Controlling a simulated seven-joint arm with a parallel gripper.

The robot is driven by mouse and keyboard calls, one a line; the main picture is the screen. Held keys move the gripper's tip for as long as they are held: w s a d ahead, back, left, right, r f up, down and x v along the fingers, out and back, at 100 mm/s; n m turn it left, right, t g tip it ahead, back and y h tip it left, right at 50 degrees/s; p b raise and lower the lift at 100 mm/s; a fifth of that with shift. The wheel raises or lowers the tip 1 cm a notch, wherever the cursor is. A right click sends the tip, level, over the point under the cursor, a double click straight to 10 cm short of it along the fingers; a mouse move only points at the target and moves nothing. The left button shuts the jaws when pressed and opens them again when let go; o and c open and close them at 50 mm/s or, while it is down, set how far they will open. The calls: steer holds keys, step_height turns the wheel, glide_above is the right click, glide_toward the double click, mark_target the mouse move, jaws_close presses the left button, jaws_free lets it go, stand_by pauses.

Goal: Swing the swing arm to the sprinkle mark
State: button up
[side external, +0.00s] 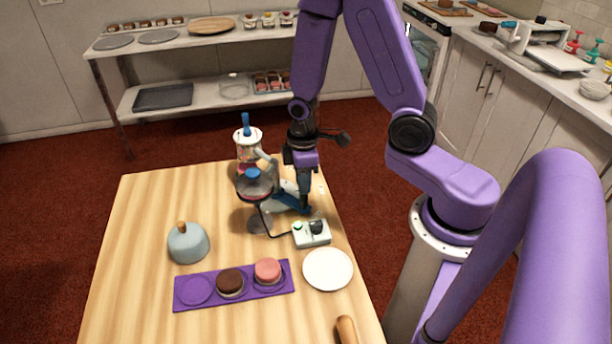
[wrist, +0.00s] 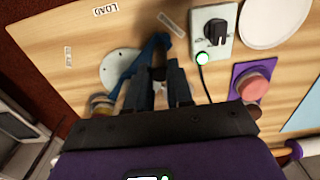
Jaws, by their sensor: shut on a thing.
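The swing arm (side external: 291,203) is a blue bar on a pale base at the table's right side. In the wrist view the blue bar (wrist: 152,52) runs diagonally past a white round disc (wrist: 115,68). My gripper (side external: 304,207) points down over the bar; in the wrist view its fingers (wrist: 165,75) are shut on the bar, partly hiding it. A label reading LOAD (wrist: 105,10) lies on the table. Two other labels, one near the bar's end (wrist: 172,25) and one at left (wrist: 68,57), are too small to read, so I cannot tell which is the sprinkle mark.
A sprinkle jar (side external: 248,150) and a clear blue-topped container (side external: 255,186) stand close left of my gripper. A control box (side external: 311,233) with a black knob and green light, a white plate (side external: 328,269), a purple tray (side external: 195,291) with cakes and a grey dome (side external: 188,244) are nearer.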

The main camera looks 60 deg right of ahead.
steer(key=shift+a, duration=0.1)
steer(key=shift+w+a, duration=0.1)
steer(key=shift+a, duration=0.5)
steer(key=o, duration=0.8)
step_height(320, 180, up, 7)
stand_by(0.4)
steer(key=shift+r, duration=0.1)
